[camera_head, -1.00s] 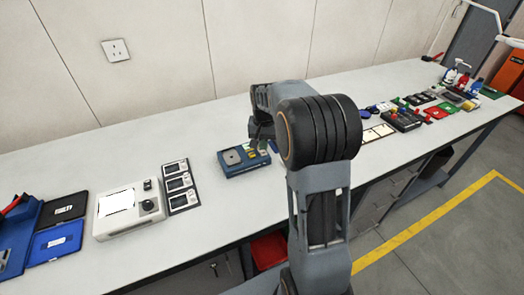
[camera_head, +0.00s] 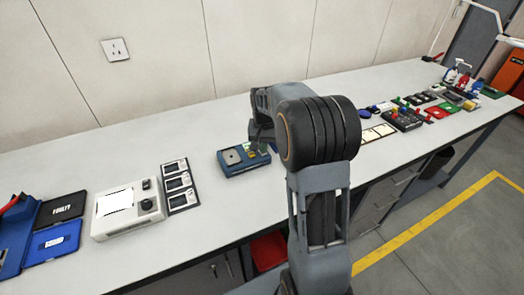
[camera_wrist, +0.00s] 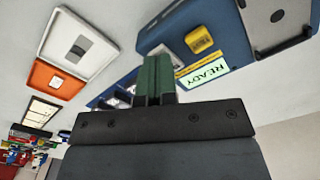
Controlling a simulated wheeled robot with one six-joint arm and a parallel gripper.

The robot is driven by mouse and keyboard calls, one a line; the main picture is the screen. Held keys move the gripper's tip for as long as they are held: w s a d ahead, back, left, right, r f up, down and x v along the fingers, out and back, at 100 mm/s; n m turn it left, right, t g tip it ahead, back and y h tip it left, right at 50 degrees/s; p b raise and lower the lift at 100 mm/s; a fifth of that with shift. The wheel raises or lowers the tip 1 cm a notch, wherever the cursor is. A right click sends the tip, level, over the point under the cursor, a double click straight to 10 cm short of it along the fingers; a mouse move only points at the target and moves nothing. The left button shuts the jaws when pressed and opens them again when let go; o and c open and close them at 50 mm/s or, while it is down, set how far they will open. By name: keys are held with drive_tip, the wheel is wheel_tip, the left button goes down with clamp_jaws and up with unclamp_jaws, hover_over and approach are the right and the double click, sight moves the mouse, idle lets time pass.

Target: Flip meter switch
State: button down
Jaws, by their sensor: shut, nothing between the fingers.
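A blue meter-like instrument (camera_head: 243,160) with a grey pad on top lies on the bench, just left of my forearm. In the wrist view the instrument (camera_wrist: 228,50) shows a yellow switch-like block (camera_wrist: 199,40) and a lit display (camera_wrist: 204,73) reading READY. My gripper (camera_wrist: 158,66) is shut and empty, its green fingertips over the instrument's edge beside the display. The fingers cover part of the panel there, and I cannot tell whether they touch it. In the head view my arm hides the instrument's right end.
Left on the bench (camera_head: 215,235) are a white device (camera_head: 128,222), a strip of three small panels (camera_head: 180,187), and black (camera_head: 62,208) and blue (camera_head: 55,241) trays. The wrist view shows white (camera_wrist: 77,34) and orange (camera_wrist: 55,80) trays nearby. Several small parts lie far right.

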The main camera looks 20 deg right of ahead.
drive_tip(key=shift+f+b, duration=0.35)
drive_tip(key=shift+f, duration=0.15)
idle(0.3)
drive_tip(key=shift+r+p, duration=2.95)
drive_tip(key=shift+r, duration=0.6)
drive_tip(key=shift+f, duration=0.2)
drive_tip(key=s+a+r+n+t, duration=0.2)
drive_tip(key=s+a, duration=0.3)
drive_tip(key=s, duration=0.5)
drive_tip(key=s+a+r+n+t, duration=0.1)
drive_tip(key=s+a+r+n, duration=0.2)
drive_tip(key=s, duration=0.6)
drive_tip(key=shift+s+a+n+t, duration=0.4)
drive_tip(key=shift+a+n, duration=0.1)
drive_tip(key=shift+a, duration=0.65)
